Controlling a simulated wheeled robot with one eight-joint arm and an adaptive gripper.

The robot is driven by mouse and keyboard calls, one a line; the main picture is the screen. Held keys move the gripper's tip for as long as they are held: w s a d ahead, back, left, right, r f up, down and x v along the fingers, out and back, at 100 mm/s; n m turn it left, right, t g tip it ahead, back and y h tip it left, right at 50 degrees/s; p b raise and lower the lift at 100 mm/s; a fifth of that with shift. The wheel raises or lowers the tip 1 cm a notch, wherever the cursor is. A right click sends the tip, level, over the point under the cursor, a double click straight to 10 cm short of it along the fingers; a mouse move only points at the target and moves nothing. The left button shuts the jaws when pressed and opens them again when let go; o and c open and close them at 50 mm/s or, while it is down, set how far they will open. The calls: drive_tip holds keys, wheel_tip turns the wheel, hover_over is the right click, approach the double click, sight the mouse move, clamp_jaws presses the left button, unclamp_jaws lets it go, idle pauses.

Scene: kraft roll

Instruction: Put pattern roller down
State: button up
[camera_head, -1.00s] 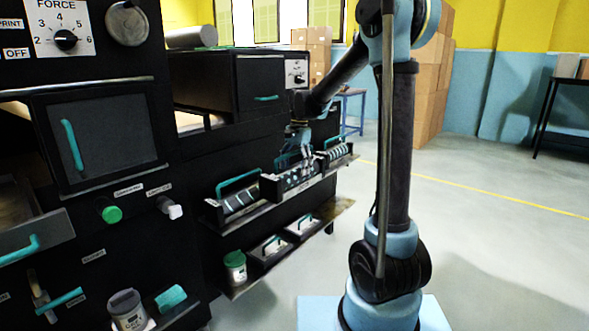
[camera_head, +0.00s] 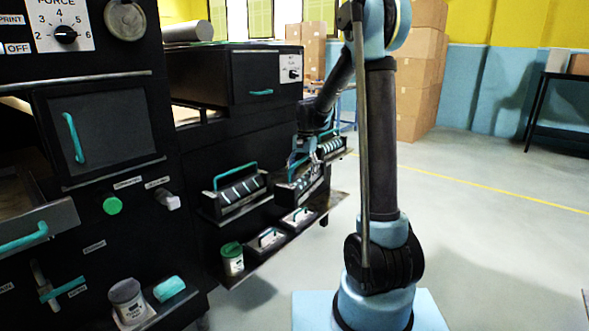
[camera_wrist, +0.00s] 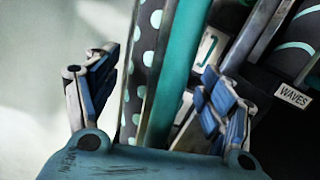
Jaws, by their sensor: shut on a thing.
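The pattern roller (camera_wrist: 148,35), dark with pale dots, shows in the wrist view with a long teal handle bar (camera_wrist: 180,65) beside it. My gripper (camera_wrist: 158,88) has one finger on each side of them and is shut on the roller. Exactly where the fingers touch is hard to see. In the head view my gripper (camera_head: 312,158) is at the upper shelf, by the middle and right-hand roller holders. My arm and gripper partly cover the roller there. I cannot tell whether it rests in a holder.
A striped roller with a teal handle (camera_head: 240,192) sits in the left holder. A WAVES label (camera_wrist: 292,95) is to the right in the wrist view. Below, a lower shelf holds small handled blocks (camera_head: 270,238) and a green-lidded jar (camera_head: 232,259). Open floor lies to the right.

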drive_tip(key=w+d+f+n, duration=0.2)
drive_tip(key=d+f, duration=0.6)
drive_tip(key=f, duration=0.2)
drive_tip(key=w+d+f+n, duration=0.2)
drive_tip(key=d+f+n, duration=0.1)
drive_tip(key=d+f, duration=0.5)
drive_tip(key=shift+w+d+f+n+h, duration=0.15)
drive_tip(key=shift+w+f+n+h, duration=0.2)
drive_tip(key=shift+f, duration=0.6)
drive_tip(key=shift+s, duration=0.1)
